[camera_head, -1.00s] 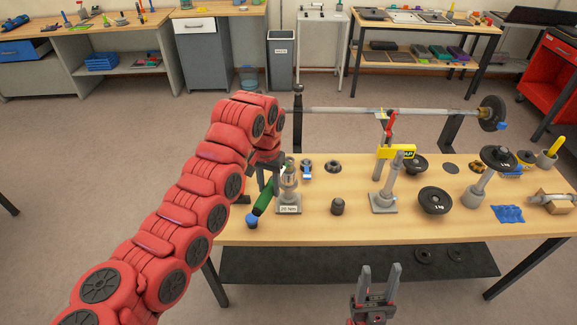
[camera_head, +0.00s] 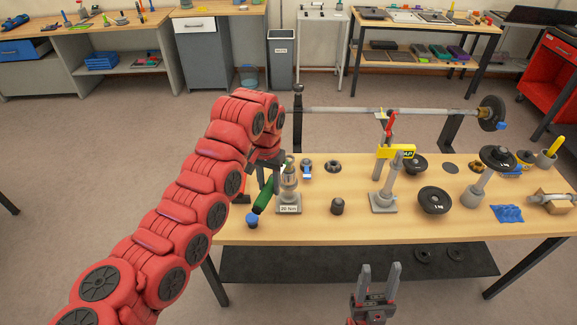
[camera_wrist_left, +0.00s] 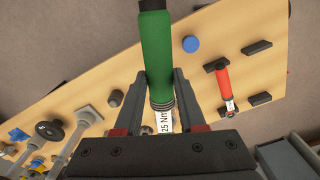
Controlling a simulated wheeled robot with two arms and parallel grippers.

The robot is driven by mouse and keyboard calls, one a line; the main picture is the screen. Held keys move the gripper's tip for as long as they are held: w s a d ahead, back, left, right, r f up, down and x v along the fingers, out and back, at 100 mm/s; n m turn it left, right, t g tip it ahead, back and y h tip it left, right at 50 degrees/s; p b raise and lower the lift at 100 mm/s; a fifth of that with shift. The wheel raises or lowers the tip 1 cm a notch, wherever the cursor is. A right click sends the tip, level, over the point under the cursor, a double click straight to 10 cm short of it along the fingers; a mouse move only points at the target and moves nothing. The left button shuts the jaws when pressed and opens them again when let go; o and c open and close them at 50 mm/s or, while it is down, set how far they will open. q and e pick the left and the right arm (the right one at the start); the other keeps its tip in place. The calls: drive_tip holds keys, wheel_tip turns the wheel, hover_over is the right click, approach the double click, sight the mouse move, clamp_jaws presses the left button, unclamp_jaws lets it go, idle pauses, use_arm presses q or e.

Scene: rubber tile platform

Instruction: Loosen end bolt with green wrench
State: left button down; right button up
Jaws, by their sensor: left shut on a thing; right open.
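My left gripper (camera_head: 266,182) is shut on the green wrench (camera_head: 264,196), at the left end of the workbench. In the left wrist view the wrench's green handle (camera_wrist_left: 157,45) runs between the fingers, with a "25 Nm" label below it. In the head view the wrench is tilted beside a grey post with a labelled base (camera_head: 289,209); I cannot tell whether they touch. I cannot pick out the end bolt for certain; my arm and gripper hide part of this area. My right gripper (camera_head: 379,272) is open and empty in front of the bench.
The wooden bench (camera_head: 330,225) also holds a grey stand (camera_head: 383,200), black weight plates (camera_head: 434,200) and a dark knob (camera_head: 337,206). A long bar (camera_head: 350,110) spans behind it. A blue round piece (camera_wrist_left: 191,44) and a red-handled tool (camera_wrist_left: 222,82) lie near the wrench.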

use_arm(q)
drive_tip(key=shift+r, duration=0.4)
drive_tip(key=shift+r+p, duration=1.7)
drive_tip(key=shift+r, duration=0.15)
